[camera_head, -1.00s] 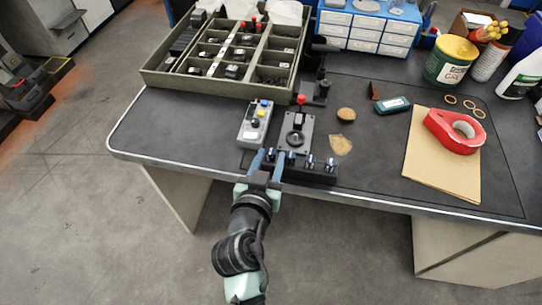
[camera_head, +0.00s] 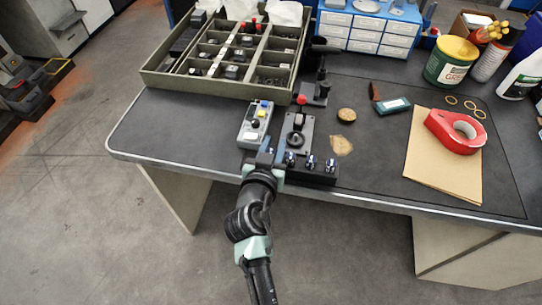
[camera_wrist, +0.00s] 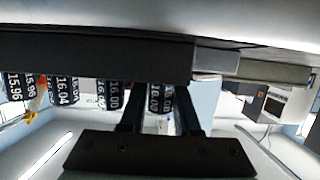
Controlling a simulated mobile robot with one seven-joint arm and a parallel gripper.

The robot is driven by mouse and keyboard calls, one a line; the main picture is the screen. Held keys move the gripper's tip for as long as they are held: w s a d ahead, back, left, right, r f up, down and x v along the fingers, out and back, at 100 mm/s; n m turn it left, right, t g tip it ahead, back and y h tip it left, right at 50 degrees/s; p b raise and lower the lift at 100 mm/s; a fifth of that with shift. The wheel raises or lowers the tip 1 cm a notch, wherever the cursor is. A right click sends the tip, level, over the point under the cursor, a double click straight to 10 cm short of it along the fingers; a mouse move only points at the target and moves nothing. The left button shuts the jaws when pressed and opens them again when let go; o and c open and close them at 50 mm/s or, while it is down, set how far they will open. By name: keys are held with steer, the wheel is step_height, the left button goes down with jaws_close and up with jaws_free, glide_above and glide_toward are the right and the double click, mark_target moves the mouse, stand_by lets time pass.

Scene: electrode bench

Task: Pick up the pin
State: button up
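Several dark, shiny pins with white number labels stand in a row in a black block (camera_head: 318,177) at the bench's front edge. Three of them show to the right of my gripper (camera_head: 271,150) in the head view, including the nearest pin (camera_head: 290,158). My gripper covers the row's left end there. In the wrist view, the two dark fingers of my gripper (camera_wrist: 159,122) are apart, one on each side of a labelled pin (camera_wrist: 159,98). Its digits are hard to read. I cannot tell whether either finger touches it.
A grey button box (camera_head: 254,125) and a joystick panel (camera_head: 298,132) stand just behind the block. A divided green tray (camera_head: 165,88) is farther back. Red tape (camera_head: 454,131) lies on brown paper (camera_head: 428,175) at the right. The bench's left front is clear.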

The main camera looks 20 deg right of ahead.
jaws_close()
